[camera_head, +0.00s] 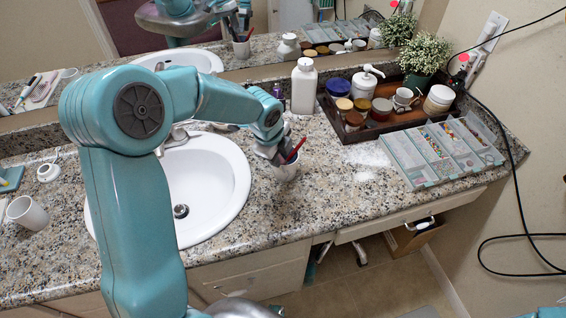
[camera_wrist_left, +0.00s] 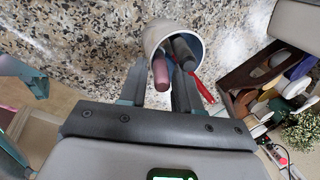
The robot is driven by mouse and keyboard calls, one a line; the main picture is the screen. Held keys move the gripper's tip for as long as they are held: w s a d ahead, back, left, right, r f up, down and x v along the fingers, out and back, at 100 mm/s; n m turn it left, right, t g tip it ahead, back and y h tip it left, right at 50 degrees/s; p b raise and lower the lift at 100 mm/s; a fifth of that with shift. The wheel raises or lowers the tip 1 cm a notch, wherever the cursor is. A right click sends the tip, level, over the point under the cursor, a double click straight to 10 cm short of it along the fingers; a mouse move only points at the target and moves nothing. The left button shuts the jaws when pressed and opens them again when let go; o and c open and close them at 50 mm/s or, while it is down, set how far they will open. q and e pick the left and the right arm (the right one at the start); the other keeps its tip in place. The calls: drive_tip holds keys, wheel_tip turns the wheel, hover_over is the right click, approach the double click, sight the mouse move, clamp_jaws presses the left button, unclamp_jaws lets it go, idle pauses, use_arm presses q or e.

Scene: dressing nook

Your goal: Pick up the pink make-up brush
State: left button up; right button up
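A white cup (camera_head: 287,174) stands on the granite counter just right of the sink, holding several thin items. In the left wrist view the cup (camera_wrist_left: 150,39) shows with the rounded pink end of the make-up brush (camera_wrist_left: 161,75) sticking out towards the camera. A dark handle (camera_wrist_left: 184,54) and a red stick (camera_wrist_left: 203,88) lean beside it; the red stick (camera_head: 296,149) also shows in the head view. My left gripper (camera_head: 279,154) is at the cup's mouth. Its fingers (camera_wrist_left: 158,84) are apart, one on each side of the pink end. My right gripper is not in view.
A white sink (camera_head: 208,180) lies left of the cup. A white bottle (camera_head: 304,87) stands behind it. A dark tray (camera_head: 374,131) of jars and a divided clear box (camera_head: 415,182) stand to the right. White powder lies between. The counter in front is clear.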

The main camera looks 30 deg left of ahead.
use_arm(q)
drive_tip(key=shift+w, duration=0.1)
clamp_jaws()
